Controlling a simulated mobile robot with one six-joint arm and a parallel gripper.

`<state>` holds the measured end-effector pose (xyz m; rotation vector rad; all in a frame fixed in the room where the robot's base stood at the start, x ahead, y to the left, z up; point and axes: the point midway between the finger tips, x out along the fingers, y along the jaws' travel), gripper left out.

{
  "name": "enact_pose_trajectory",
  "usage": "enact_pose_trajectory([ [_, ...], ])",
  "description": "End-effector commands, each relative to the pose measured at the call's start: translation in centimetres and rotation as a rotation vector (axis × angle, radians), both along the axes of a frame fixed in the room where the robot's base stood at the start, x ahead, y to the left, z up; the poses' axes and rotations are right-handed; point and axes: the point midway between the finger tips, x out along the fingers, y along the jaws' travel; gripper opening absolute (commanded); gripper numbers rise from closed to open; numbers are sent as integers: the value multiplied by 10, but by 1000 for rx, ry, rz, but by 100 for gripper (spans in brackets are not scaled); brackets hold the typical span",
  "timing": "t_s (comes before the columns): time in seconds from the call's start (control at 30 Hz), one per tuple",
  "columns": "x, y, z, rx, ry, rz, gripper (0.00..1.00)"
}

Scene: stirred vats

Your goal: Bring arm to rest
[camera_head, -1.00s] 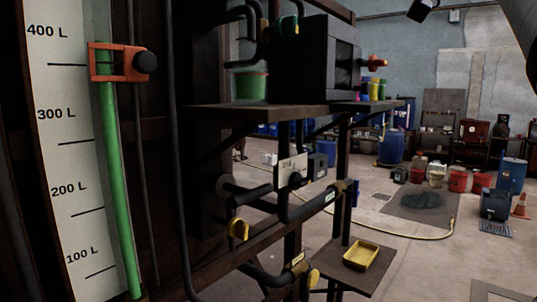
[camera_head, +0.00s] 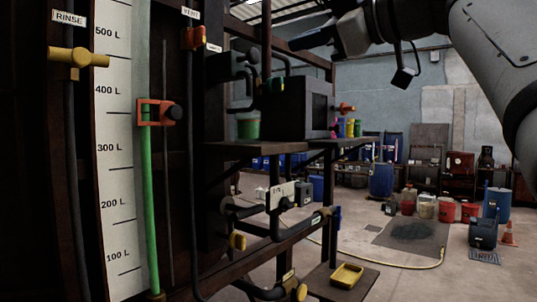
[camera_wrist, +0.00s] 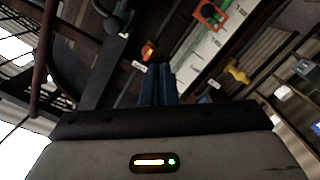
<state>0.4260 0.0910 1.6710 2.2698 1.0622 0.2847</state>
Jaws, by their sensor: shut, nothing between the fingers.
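My arm (camera_head: 490,60) reaches in from the upper right of the head view. My gripper (camera_head: 298,43) is at the top middle, raised above the shelves, pointing left. In the wrist view my gripper (camera_wrist: 158,84) shows two dark blue fingers close together, with nothing seen between them. It appears apart from everything around it.
A level gauge (camera_head: 115,170) with a green column and orange marker clamp (camera_head: 155,112) stands at left, beside a yellow RINSE valve (camera_head: 78,57). Shelves carry a dark box (camera_head: 290,108). A yellow tray (camera_head: 346,275) sits low. Open floor with drums lies at right.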

Motion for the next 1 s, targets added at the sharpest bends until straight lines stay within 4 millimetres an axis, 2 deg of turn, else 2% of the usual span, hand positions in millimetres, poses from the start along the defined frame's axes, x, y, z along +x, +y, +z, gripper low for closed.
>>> enact_pose_trajectory([
  [0.27, 28, -9, -67, 60, 263, -107, 0],
  [0.37, 38, -14, -102, 85, 385, -166, 0],
  [0.47, 45, -19, -150, 110, 535, -243, 0],
  [0.57, 47, -26, -217, 128, 721, -353, 0],
  [0.6, 44, -29, -247, 133, 797, -405, 0],
  [0.73, 26, -39, -343, 135, 1021, -578, 0],
  [0.9, -22, -56, -463, 94, 1243, -818, 0],
  [1.0, -56, -66, -522, 58, 1327, -947, 0],
])
